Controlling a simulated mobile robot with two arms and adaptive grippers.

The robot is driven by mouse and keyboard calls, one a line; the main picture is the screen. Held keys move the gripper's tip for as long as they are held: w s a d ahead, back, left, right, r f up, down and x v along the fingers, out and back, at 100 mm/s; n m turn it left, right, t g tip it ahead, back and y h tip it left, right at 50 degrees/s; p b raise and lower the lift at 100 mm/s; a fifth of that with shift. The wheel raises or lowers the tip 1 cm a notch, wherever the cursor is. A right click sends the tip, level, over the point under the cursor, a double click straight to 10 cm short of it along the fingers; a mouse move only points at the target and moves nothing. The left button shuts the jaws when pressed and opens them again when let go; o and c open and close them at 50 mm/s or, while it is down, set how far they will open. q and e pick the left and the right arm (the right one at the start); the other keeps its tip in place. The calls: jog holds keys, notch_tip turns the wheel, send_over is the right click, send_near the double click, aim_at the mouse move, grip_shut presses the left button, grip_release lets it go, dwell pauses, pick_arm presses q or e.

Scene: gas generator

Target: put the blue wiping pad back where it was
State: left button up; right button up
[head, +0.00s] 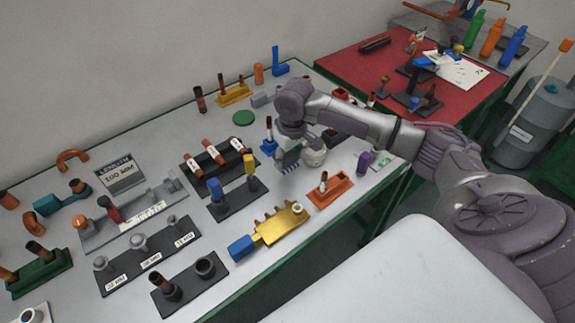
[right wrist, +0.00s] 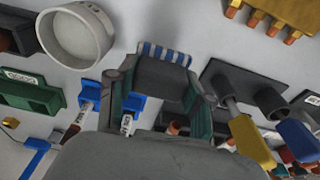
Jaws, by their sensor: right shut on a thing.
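My right gripper (head: 288,158) reaches over the white table, its arm coming in from the right. In the right wrist view my right gripper (right wrist: 160,76) is shut on a grey block with a blue-and-white striped edge, which I take to be the blue wiping pad (right wrist: 165,53). The pad lies between the two fingers; its underside is hidden. In the head view the fingers largely cover the pad. I cannot tell whether it touches the table. My left gripper is not in view.
A white round cup (right wrist: 78,38) stands close beside the gripper. A blue stand (head: 268,146) is just left of it, and a black stand with blue and yellow pieces (head: 238,201) further left. An orange tray (head: 330,191) and a yellow manifold (head: 281,224) lie nearer the front edge.

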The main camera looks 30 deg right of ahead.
aim_at(288, 168)
jog(key=shift+f, duration=2.05)
jog(key=o, duration=1.1)
jog(key=shift+f, duration=0.1)
jog(key=r, duration=0.4)
jog(key=s+r, duration=0.1)
jog(key=r, duration=0.7)
jog(key=shift+s+r, duration=0.15)
jog(key=shift+s, duration=0.05)
